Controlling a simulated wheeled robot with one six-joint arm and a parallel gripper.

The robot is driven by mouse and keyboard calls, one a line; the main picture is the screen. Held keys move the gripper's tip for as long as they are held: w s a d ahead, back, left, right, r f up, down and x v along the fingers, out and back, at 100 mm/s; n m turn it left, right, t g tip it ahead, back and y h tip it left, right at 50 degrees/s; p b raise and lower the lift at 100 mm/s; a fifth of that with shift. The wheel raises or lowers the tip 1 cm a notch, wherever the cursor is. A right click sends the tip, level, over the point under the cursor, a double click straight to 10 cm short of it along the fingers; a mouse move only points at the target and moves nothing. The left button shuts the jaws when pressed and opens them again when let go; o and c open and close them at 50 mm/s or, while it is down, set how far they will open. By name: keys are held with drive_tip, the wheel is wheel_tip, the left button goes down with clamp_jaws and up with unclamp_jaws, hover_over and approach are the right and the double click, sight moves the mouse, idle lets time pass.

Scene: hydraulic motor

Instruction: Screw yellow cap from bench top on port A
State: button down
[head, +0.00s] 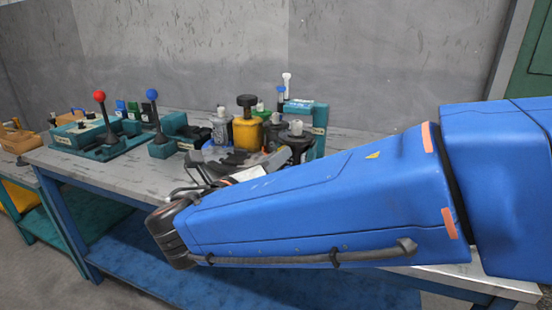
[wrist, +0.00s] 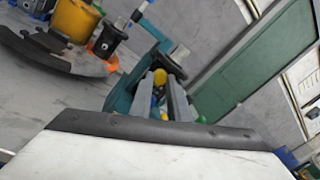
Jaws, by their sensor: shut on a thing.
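In the wrist view, my gripper (wrist: 159,82) shows two grey fingers closed around a small yellow cap (wrist: 159,77). The cap sits between the fingers, close to a teal fixture (wrist: 119,98) and a black disc-shaped part (wrist: 170,64). I cannot tell whether the cap touches anything beyond the fingers. Port A cannot be made out in either view.
The grey bench top (head: 85,160) carries a yellow container (head: 247,133) with a black knob, a black pot (head: 297,145) and a teal block (head: 321,118). To the left stand a red-knobbed lever (head: 99,97) and a blue-knobbed lever (head: 152,94). The bench's left front is clear.

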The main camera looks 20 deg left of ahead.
drive_tip(key=m, duration=0.4)
drive_tip(key=shift+w+f, duration=0.1)
drive_tip(key=shift+a+m+h, duration=0.1)
drive_tip(key=shift+m+h, duration=0.4)
drive_tip(key=shift+m, duration=2.1)
drive_tip(key=c, duration=1.9)
unclamp_jaws()
drive_tip(key=shift+w, duration=0.1)
drive_tip(key=shift+o, duration=0.2)
